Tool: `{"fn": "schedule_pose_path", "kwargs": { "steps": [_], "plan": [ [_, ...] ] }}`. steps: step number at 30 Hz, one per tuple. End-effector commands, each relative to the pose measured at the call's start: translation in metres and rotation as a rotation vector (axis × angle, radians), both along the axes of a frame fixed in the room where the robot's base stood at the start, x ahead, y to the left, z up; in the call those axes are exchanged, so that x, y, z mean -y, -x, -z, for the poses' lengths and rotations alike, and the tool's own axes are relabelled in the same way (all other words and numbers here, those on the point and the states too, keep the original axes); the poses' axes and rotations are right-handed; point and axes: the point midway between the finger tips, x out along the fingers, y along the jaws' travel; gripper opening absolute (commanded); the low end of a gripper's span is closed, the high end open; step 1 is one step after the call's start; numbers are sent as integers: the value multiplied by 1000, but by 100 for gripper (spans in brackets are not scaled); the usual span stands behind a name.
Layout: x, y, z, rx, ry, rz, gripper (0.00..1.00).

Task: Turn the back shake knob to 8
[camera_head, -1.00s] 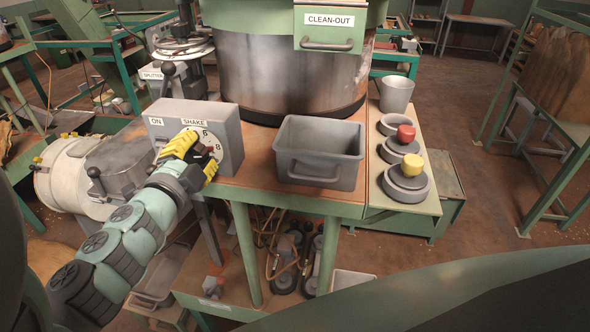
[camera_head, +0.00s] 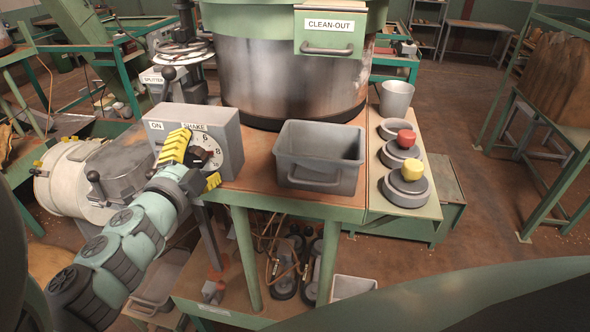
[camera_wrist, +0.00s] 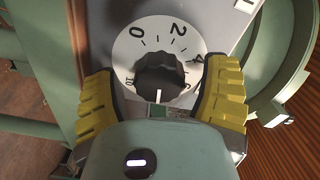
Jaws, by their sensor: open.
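The grey shake box (camera_head: 226,150), labelled ON and SHAKE, stands at the left end of the bench. Its white dial (camera_head: 213,149) shows a 6 and an 8 in the head view. The black knob (camera_wrist: 160,78) is centred on the dial in the wrist view, with 0, 2, 4 and 10 readable around it. Its white mark points down, between where 10 and 4 show; numerals there are hidden. My gripper (camera_head: 194,167) is open at the dial. In the wrist view its yellow fingers (camera_wrist: 160,92) stand left and right of the knob with gaps.
A grey bin (camera_head: 340,185) stands right of the box on the bench. A steel hopper (camera_head: 285,80) is behind. Red (camera_head: 406,139) and yellow (camera_head: 412,166) knobs and a grey cup (camera_head: 396,98) are further right. A lever (camera_head: 95,178) is left of my arm.

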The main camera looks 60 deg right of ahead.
Motion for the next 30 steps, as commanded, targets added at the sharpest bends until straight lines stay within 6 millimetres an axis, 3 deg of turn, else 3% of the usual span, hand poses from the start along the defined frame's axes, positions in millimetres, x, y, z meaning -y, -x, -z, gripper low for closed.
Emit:
{"fn": "schedule_pose_path", "kwargs": {
  "steps": [8, 30],
  "plan": [
    [-10, 2, 0, 0, -1, -5, 74],
    [-75, 28, 0, 1, -2, -7, 74]
  ]
}}
